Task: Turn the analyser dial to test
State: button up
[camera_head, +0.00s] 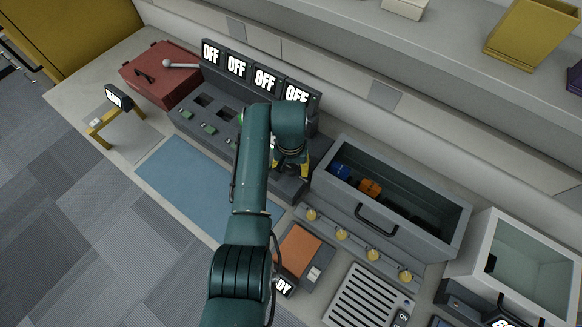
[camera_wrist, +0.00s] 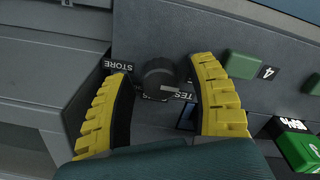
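The dial (camera_wrist: 160,75) is a dark round knob on a grey panel in the wrist view. A "STORE" label (camera_wrist: 118,66) is at its left, and a partly covered label reading "TES" (camera_wrist: 184,96) is just below right. A small lighter patch shows on the knob's lower edge; I cannot tell for sure which label it points to. My gripper (camera_wrist: 160,68) is open, with one yellow finger on each side of the dial and visible gaps. In the head view my gripper (camera_head: 290,168) is over the right end of the dark grey unit (camera_head: 222,135); the dial is hidden there.
Several "OFF" signs (camera_head: 237,67) stand along the unit's back. A green button (camera_wrist: 241,65) by a "4" label is right of the dial. An open grey bin (camera_head: 440,232) stands right of the unit. A blue mat (camera_head: 190,178) lies clear in front.

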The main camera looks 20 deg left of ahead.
grip_shut()
jog(key=shift+m+p, duration=0.3)
jog(key=shift+m, duration=0.1)
jog(key=m+p, duration=0.1)
jog(key=m, duration=0.2)
jog(key=shift+m+p, duration=0.65)
jog(key=shift+m, duration=1.85)
jog(key=shift+f, duration=0.1)
jog(key=shift+o, duration=1)
grip_release()
